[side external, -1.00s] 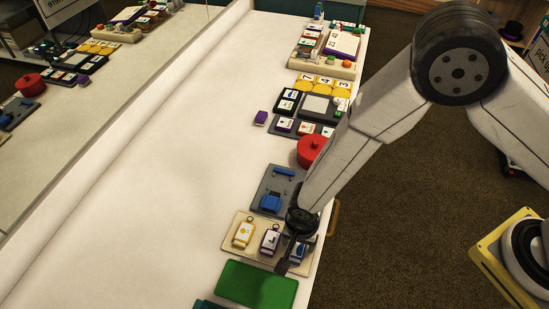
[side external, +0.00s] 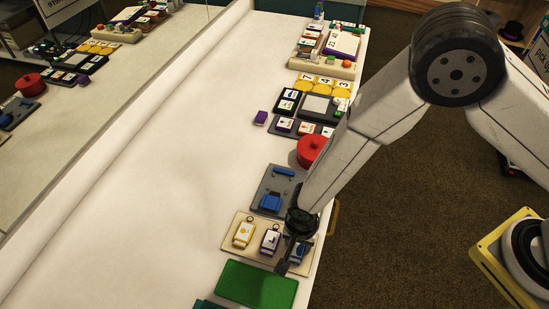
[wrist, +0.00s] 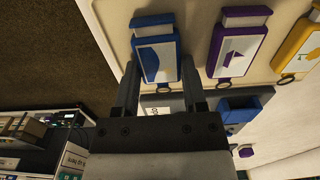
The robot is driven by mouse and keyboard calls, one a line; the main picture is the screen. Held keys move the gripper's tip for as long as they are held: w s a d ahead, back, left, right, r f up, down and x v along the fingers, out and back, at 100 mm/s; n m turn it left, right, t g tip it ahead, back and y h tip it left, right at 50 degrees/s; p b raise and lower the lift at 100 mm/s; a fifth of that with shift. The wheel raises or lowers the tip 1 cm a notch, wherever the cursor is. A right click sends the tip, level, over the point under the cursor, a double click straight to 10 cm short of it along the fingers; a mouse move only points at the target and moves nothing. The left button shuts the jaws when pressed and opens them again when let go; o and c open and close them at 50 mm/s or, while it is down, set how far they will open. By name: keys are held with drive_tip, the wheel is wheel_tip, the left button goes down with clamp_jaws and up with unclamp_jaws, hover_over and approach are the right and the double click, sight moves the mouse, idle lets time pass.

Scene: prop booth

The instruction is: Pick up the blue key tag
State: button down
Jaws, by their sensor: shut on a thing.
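The blue key tag (side external: 297,253) is at the right end of a beige board (side external: 256,240) in the side external view. My gripper (side external: 284,266) reaches down at it and partly hides it. In the wrist view the blue tag (wrist: 157,62), with a white face, sits between the two fingers of my gripper (wrist: 159,70), one finger at each side. The gripper is shut on it. The tag still appears to be at the board; I cannot tell whether it touches it.
A purple tag (side external: 270,242) and a yellow tag (side external: 243,235) are on the same board, the purple one close by. A green block (side external: 258,286) lies in front; a grey board with blue parts (side external: 271,203) and a red pot (side external: 311,151) are behind. The white table's left side is clear.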

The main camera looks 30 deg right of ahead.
drive_tip(key=shift+r, duration=0.1)
drive_tip(key=shift+r, duration=1.55)
drive_tip(key=s+d+r, duration=0.7)
drive_tip(key=s+r, duration=0.2)
drive_tip(key=s, duration=0.2)
drive_tip(key=shift+s+d+r, duration=0.3)
drive_tip(key=shift+d+r, duration=0.05)
drive_tip(key=shift+d, duration=0.05)
drive_tip(key=shift+w, duration=0.1)
